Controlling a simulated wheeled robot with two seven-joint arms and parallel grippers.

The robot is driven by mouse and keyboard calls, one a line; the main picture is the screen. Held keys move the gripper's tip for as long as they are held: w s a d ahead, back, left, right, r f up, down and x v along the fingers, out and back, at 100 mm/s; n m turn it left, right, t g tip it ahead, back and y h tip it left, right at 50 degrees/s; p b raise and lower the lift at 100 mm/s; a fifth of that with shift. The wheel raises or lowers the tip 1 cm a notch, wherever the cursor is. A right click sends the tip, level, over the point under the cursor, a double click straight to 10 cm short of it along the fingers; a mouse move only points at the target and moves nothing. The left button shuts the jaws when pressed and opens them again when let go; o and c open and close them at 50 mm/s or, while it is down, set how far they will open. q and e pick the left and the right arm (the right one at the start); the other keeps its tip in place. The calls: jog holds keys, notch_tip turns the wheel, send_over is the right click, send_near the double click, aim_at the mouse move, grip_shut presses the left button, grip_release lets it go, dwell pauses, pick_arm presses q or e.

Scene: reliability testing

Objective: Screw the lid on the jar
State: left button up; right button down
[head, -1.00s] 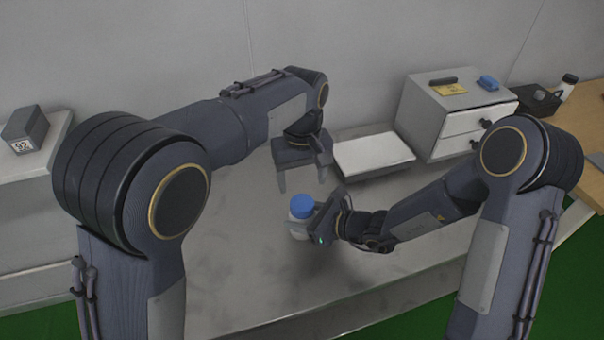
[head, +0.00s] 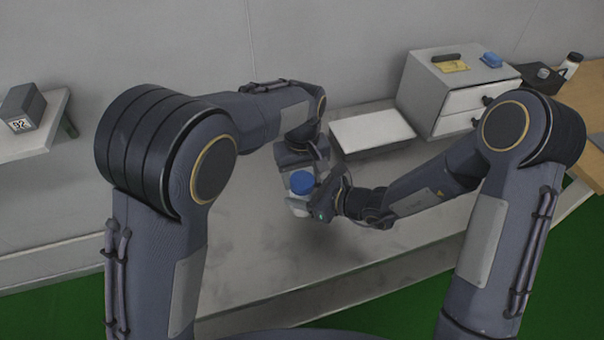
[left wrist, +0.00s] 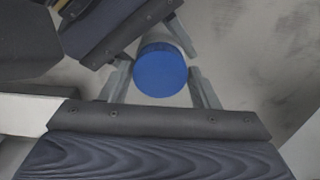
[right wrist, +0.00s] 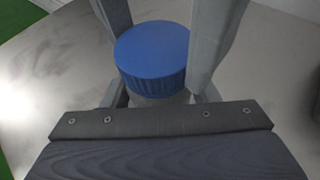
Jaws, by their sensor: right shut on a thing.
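The jar is pale, with its blue lid (head: 302,183) sitting on top. My right gripper (head: 318,204) is shut on the jar body (head: 298,207). In the right wrist view the jar body (right wrist: 160,99) shows just below the lid (right wrist: 152,50), between my right fingers. My left gripper (left wrist: 160,82) is open, with one finger on each side of the lid (left wrist: 160,70) and visible gaps between. The left fingers also show at the lid in the right wrist view (right wrist: 165,45). How tightly the lid sits is not visible.
A flat white-topped box (head: 372,128) lies behind the grippers. A white drawer cabinet (head: 430,92) with small items on top stands at the back right. A grey shelf (head: 28,140) is at the left. The front of the table (head: 255,275) is clear.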

pick_arm(q)
jog(key=c, duration=0.6)
jog(key=m, duration=0.4)
jog(key=shift+c, duration=0.2)
jog(key=m, duration=0.4)
jog(key=o, duration=1.1)
jog(key=shift+o, duration=0.4)
jog(key=shift+s+d, duration=0.1)
jog(key=shift+d, duration=0.15)
pick_arm(e)
jog(key=shift+a, duration=0.1)
pick_arm(q)
notch_tip(320, 180, up, 12)
jog(key=shift+a, duration=0.35)
